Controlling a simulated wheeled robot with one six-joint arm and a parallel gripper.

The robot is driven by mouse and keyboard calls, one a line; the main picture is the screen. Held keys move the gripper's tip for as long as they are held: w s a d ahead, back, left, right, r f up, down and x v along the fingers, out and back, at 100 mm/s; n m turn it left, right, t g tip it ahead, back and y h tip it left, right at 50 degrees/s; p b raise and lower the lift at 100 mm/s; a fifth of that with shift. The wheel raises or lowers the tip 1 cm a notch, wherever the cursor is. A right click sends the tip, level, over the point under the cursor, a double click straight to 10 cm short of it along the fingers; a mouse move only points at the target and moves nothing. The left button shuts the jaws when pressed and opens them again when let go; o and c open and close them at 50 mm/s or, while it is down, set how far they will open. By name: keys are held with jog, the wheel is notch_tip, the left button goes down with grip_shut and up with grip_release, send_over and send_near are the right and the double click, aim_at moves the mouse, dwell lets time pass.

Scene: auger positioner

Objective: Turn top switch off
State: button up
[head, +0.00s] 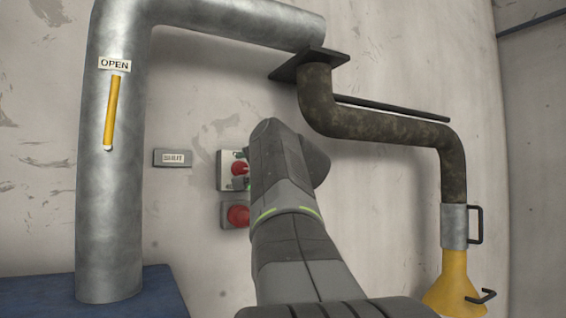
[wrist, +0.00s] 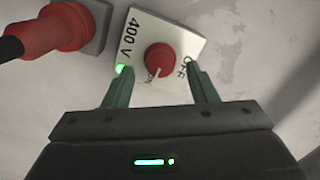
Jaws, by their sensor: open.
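The top switch is a red round knob (wrist: 159,58) on a white plate marked "400 V" and "OFF" in the wrist view. A white mark on the knob points toward the plate's lower edge, away from the OFF label. A green light (wrist: 124,69) glows on the plate. In the head view the knob (head: 239,169) is partly hidden behind my arm. My gripper (wrist: 160,82) is open, with one green finger on each side of the knob in the picture. I cannot tell whether they touch it.
A red plug (wrist: 58,30) with a black cable sits beside the plate; it also shows below the switch in the head view (head: 237,216). A grey pipe with a yellow lever (head: 113,110) marked OPEN stands at left.

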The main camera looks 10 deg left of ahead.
aim_at(241, 169)
jog(key=shift+p+x, duration=0.3)
jog(key=shift+x, duration=1.1)
jog(key=shift+c, duration=0.4)
jog(key=c, duration=0.8)
